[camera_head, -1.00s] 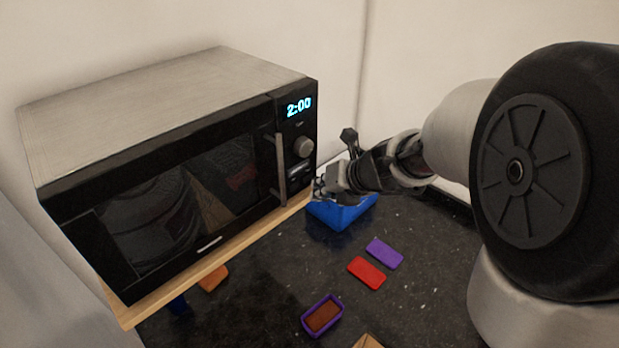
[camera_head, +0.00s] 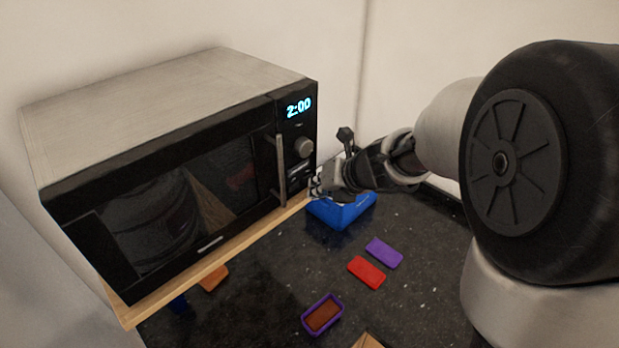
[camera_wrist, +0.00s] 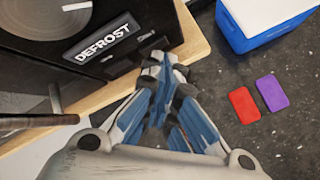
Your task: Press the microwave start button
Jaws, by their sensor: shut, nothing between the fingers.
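The microwave (camera_head: 150,195) has a closed door, a vertical handle (camera_head: 281,170) and a lit display (camera_head: 299,106) reading 2:00. On its right panel are a round dial (camera_head: 304,147) and a button strip below it (camera_head: 299,171). In the wrist view a DEFROST button (camera_wrist: 103,43) is readable, with the dial (camera_wrist: 52,12) above left of it. My gripper (camera_wrist: 162,66) is shut and empty, its tips close to the panel's lower edge, just right of and below DEFROST. In the head view my gripper (camera_head: 315,186) is at the panel's lower right. The start button cannot be made out, and contact cannot be told.
The microwave sits on a wooden board (camera_head: 215,255).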

